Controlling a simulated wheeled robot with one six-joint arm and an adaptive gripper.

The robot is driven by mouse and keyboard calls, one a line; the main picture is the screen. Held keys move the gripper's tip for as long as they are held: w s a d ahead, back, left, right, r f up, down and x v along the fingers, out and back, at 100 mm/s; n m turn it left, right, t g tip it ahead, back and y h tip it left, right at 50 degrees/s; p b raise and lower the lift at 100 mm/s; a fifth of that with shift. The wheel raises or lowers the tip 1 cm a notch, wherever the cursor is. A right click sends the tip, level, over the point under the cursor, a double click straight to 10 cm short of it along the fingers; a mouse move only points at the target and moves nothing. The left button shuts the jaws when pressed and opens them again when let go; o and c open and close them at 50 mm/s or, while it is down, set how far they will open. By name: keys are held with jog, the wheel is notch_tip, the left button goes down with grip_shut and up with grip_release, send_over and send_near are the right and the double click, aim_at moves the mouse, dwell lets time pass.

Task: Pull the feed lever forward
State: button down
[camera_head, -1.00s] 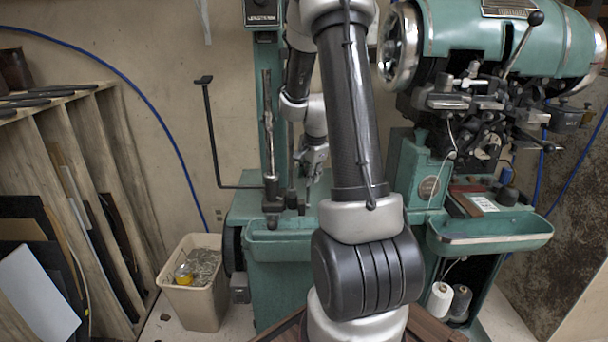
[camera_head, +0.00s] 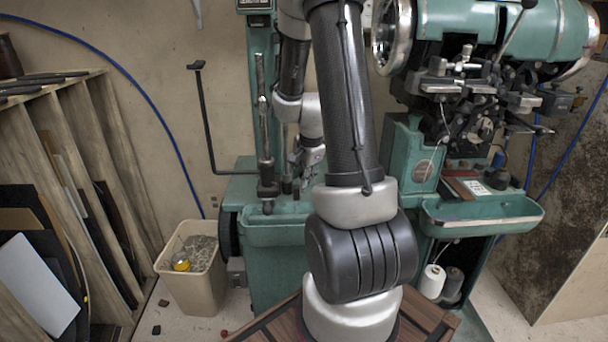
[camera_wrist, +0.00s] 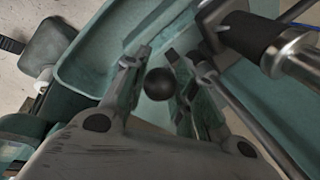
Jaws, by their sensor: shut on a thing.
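The feed lever shows as a round black knob (camera_wrist: 159,84) in the wrist view; its shaft is hidden below. My gripper (camera_wrist: 152,62) has its two fingers either side of this knob, closed in on it. In the head view my gripper (camera_head: 302,178) points down beside the machine's green column (camera_head: 258,50), above the left part of the bench. The lever is too small and too much covered there to make out. The green sole stitcher (camera_head: 480,35) stands behind my arm, which hides its middle.
A dark, chrome-topped upright post (camera_wrist: 262,40) stands close to my gripper. A green trough (camera_wrist: 95,55) lies below. A bent black rod (camera_head: 207,120), a waste bin (camera_head: 192,285) and a wooden rack (camera_head: 95,150) are at left. A green tray (camera_head: 480,212) juts out at right.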

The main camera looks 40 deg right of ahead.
jog(key=shift+s+a+f, duration=0.2)
jog(key=c, duration=1.1)
grip_release()
jog(key=shift+w+r, duration=0.1)
jog(key=shift+r, duration=0.05)
jog(key=shift+r, duration=0.3)
jog(key=d+v, duration=0.1)
jog(key=v, duration=1)
jog(key=shift+a, duration=0.5)
jog(key=shift+r, duration=0.1)
